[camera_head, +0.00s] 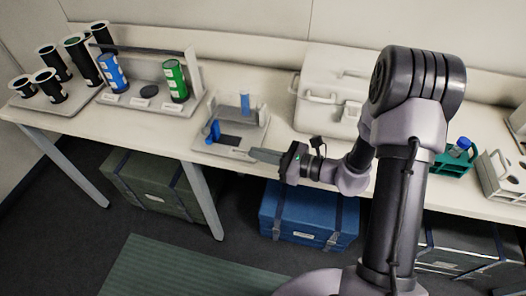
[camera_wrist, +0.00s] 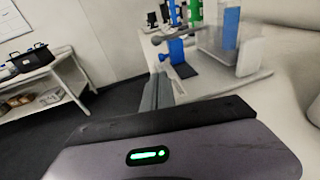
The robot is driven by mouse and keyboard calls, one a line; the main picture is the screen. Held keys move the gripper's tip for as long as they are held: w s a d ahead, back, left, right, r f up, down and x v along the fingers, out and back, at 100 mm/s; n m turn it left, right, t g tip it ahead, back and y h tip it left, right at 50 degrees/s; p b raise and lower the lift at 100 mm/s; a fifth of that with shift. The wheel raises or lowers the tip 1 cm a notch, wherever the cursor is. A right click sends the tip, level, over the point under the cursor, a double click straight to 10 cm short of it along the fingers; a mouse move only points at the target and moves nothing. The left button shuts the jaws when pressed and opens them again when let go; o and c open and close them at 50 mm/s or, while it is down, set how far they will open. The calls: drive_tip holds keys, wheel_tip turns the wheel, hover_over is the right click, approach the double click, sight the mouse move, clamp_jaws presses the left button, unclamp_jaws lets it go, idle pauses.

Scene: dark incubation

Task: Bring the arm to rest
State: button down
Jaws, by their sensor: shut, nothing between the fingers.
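My arm reaches left from its column in the head view. My gripper (camera_head: 256,155) is shut and empty, just in front of a grey stand (camera_head: 240,131) with blue parts on the bench. In the wrist view the closed fingers (camera_wrist: 158,92) point toward the bench's front edge, with the stand (camera_wrist: 225,85) just beyond and to the right. I cannot tell whether the fingertips touch the stand's base. The upper arm hides part of the bench.
A white lidded box (camera_head: 328,103) stands behind the arm. A rack with blue (camera_head: 112,73) and green (camera_head: 175,80) cylinders and several black cylinders are at left. A teal rack (camera_head: 452,158) is at right. A blue case (camera_head: 308,214) and a green case (camera_head: 158,182) sit under the bench.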

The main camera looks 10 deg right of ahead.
drive_tip(key=shift+s+d, duration=0.2)
drive_tip(key=shift+d, duration=0.2)
